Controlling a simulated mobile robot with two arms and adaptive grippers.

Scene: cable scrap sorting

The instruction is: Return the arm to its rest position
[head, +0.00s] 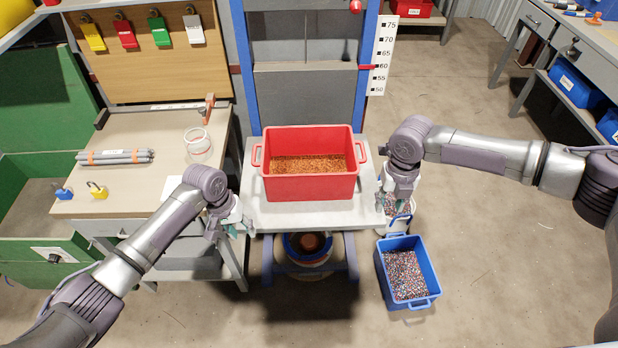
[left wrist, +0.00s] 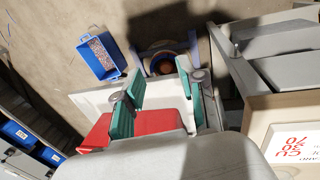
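The red bin (head: 310,190) stands on the light platform (head: 255,212) and holds copper-coloured granules. My left gripper (head: 241,228) is just off the platform's left front edge, apart from the bin. In the left wrist view, the teal fingers of my left gripper (left wrist: 160,100) are spread with nothing between them. The red bin (left wrist: 150,122) shows behind them, partly hidden by the wrist housing. My right gripper (head: 396,208) points down beside the platform's right edge, above a container of mixed granules. Its fingers are too small to tell their opening.
A blue bin (head: 428,282) of mixed granules stands on the floor at right. A round container (head: 307,250) sits under the platform. The left workbench (head: 135,185) carries grey rods (head: 115,157), a glass jar (head: 198,143) and padlocks. Open floor lies to the right.

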